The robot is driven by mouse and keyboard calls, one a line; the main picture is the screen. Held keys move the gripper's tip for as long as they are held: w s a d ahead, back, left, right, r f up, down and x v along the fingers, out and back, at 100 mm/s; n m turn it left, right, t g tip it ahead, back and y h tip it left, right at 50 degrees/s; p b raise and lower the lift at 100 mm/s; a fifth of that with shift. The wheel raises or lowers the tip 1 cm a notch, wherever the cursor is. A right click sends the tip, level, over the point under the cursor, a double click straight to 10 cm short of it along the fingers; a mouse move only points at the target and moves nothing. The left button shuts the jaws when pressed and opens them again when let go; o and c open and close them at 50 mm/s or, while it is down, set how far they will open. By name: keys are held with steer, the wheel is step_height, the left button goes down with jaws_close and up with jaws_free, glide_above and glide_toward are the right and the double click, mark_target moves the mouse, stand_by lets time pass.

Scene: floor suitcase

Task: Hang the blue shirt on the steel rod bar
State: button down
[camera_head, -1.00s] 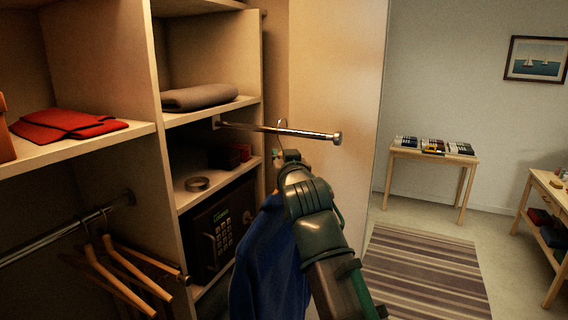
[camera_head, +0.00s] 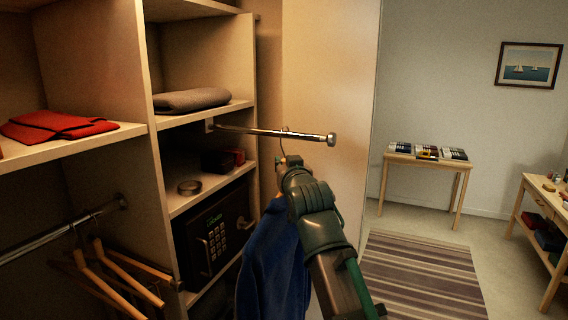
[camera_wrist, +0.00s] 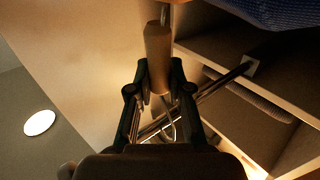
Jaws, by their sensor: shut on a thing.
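The blue shirt (camera_head: 272,262) hangs below my gripper in the head view, partly hidden behind my arm. Its blue cloth (camera_wrist: 262,12) also shows at the top of the wrist view. My gripper (camera_wrist: 158,80) is shut on the wooden hanger (camera_wrist: 157,55) of the shirt. The hanger's metal hook (camera_head: 283,140) shows at the steel rod bar (camera_head: 270,132), near its free end; I cannot tell whether it rests over the bar. The bar sticks out from the closet divider, and shows behind my gripper in the wrist view (camera_wrist: 207,92).
Wooden hangers (camera_head: 110,268) hang on a lower rail (camera_head: 60,232) at left. Shelves hold a red cloth (camera_head: 55,125), a grey folded cloth (camera_head: 192,100), a round tin (camera_head: 189,187) and a safe (camera_head: 215,235). A pale panel (camera_head: 325,85) stands behind the bar.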

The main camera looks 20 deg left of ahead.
steer(key=shift+f, duration=0.3)
stand_by(0.5)
steer(key=c, duration=1)
jaws_free()
